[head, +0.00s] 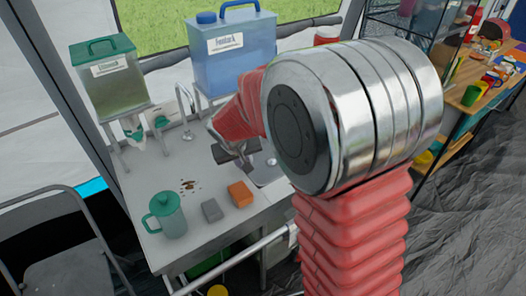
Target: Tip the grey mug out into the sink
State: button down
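The sink (265,175) is a metal basin set in the grey counter, and my arm hides much of it. My gripper (238,156) is at the end of my red arm, by the left side of the sink. Its fingers are small and dark here, and I cannot tell whether they are open, shut or holding something. I cannot make out the grey mug; my arm's large silver joint and red links cover part of the counter.
A green-lidded jug (165,215), a grey block (211,210) and an orange block (240,194) stand on the counter's near part, by brown crumbs (188,186). Behind are a green-lidded tank (108,82) and a blue tank (234,55). A folding chair (70,245) stands left.

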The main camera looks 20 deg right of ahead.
notch_tip(320, 180, up, 4)
jog(key=shift+r, duration=0.25)
jog(key=shift+a+f, duration=0.1)
jog(key=shift+f, duration=3)
